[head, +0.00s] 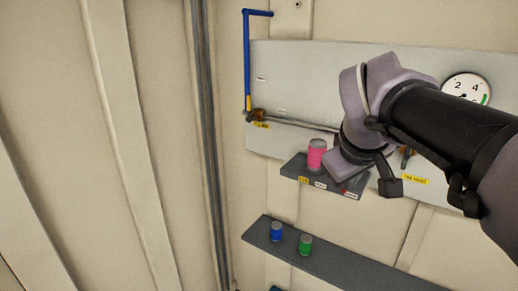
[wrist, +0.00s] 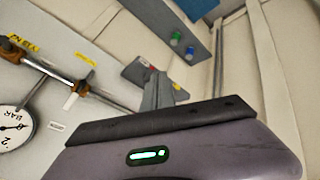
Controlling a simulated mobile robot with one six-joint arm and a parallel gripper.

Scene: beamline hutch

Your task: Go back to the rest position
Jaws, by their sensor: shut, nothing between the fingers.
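My gripper shows in the wrist view (wrist: 158,88), its grey fingers together with nothing between them. In the head view, my arm reaches in from the right. Its wrist end is in front of the grey wall panel (head: 300,75), close to the small shelf (head: 318,184); the fingertips cannot be made out there. A pink can (head: 316,154) stands upright on that shelf, left of my wrist end. I cannot tell the exact gap between them. In the wrist view the fingers cover part of the small shelf (wrist: 134,72), and the pink can is not visible.
A lower long shelf (head: 340,268) carries a blue can (head: 276,231) and a green can (head: 305,245). A gauge (head: 466,89), a horizontal pipe (head: 300,125) and a blue pipe (head: 247,60) are on the wall. The wall at left, beyond a dark vertical conduit (head: 208,140), is bare.

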